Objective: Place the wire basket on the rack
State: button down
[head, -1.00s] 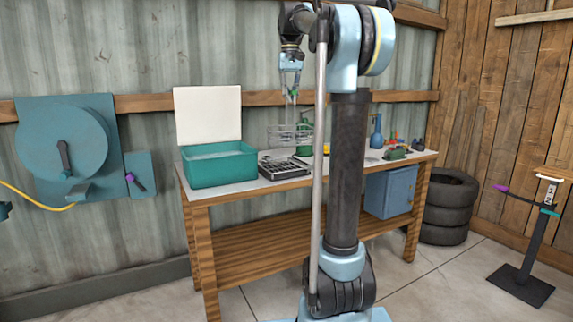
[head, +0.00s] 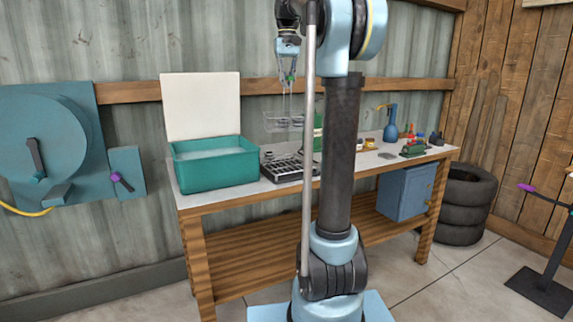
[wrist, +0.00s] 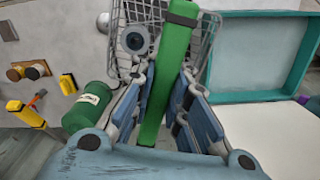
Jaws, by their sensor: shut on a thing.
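The wire basket (head: 284,122) hangs in the air below my gripper (head: 290,80) in the head view. In the wrist view my gripper (wrist: 165,82) is shut on the basket's green handle (wrist: 172,70), and the wire mesh (wrist: 205,32) shows beyond it. A round blue-grey part (wrist: 135,40) shows within the mesh outline; whether it lies in the basket or below it I cannot tell. A dark slotted rack (head: 288,168) lies on the bench beneath the basket, right of the teal tub. My arm hides part of the bench behind it.
The open teal tub (head: 213,170) stands left of the rack, with a white panel (head: 202,105) upright behind it. A green bottle (wrist: 88,105) stands beside the basket. Bottles and small tools (head: 412,148) crowd the right of the wooden bench (head: 190,207).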

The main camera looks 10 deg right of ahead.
jog(key=shift+d, duration=0.2)
jog(key=shift+w+f, duration=0.1)
jog(key=shift+f, duration=0.05)
jog(key=f+n, duration=0.1)
jog(key=w+f+n, duration=0.1)
jog(key=f+n, duration=0.1)
jog(key=f, duration=0.1)
jog(key=shift+w+a, duration=0.1)
jog(key=shift+w, duration=0.15)
jog(key=shift+f, duration=4.9)
jog(key=c, duration=1.6)
grip_release()
jog(key=shift+f, duration=0.15)
jog(key=shift+o, duration=0.2)
notch_tip(320, 180, up, 12)
